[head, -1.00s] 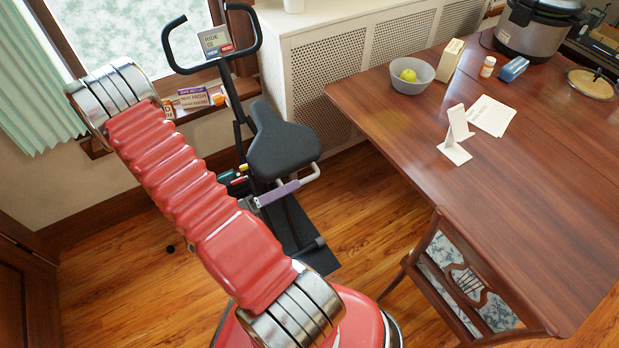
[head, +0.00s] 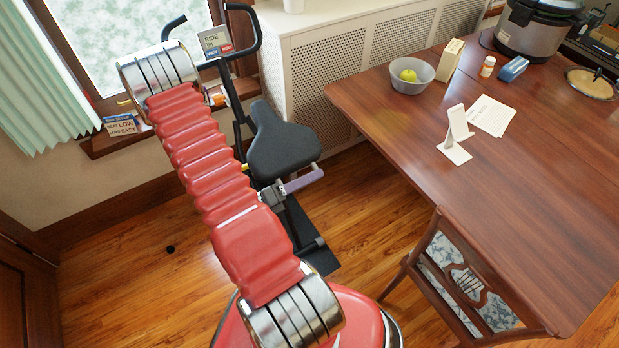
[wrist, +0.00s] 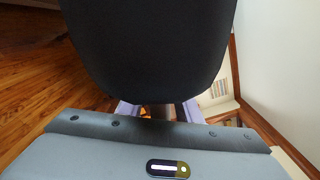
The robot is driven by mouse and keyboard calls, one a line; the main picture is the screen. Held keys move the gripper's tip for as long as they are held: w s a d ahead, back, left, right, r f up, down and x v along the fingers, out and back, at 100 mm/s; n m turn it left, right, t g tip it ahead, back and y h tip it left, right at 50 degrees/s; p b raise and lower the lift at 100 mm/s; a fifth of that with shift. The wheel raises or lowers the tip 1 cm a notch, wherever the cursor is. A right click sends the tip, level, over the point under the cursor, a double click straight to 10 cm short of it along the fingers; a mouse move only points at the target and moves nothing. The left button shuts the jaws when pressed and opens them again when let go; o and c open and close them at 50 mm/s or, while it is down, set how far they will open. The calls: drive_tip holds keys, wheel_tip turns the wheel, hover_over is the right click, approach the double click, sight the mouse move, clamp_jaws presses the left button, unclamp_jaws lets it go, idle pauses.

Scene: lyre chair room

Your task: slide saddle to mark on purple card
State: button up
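The black saddle (head: 283,150) sits on the exercise bike, left of the table. In the wrist view the saddle's dark underside (wrist: 150,45) fills the upper middle, just above my gripper (wrist: 160,111). Its two lavender fingers show apart, their tips largely hidden by the saddle; I see nothing held between them. A blue and white card (head: 121,124) reading LOW and EASY stands on the sill. No purple card is visible in the head view now.
The bike's handlebar (head: 250,45) carries a RIDE sign (head: 214,42). A white radiator cover (head: 330,70) stands behind the saddle. The wooden table (head: 540,170) and a chair (head: 465,275) are at right. Open floor (head: 130,260) lies left of my arm.

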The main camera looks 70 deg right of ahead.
drive_tip(key=shift+c, duration=0.2)
clamp_jaws()
drive_tip(key=shift+f, duration=0.15)
idle(0.3)
drive_tip(key=shift+o, duration=0.2)
unclamp_jaws()
drive_tip(key=shift+w, duration=0.1)
drive_tip(key=v, duration=1.3)
drive_tip(key=shift+w+a, duration=0.25)
drive_tip(key=shift+w, duration=0.05)
drive_tip(key=shift+f, duration=0.1)
idle(0.6)
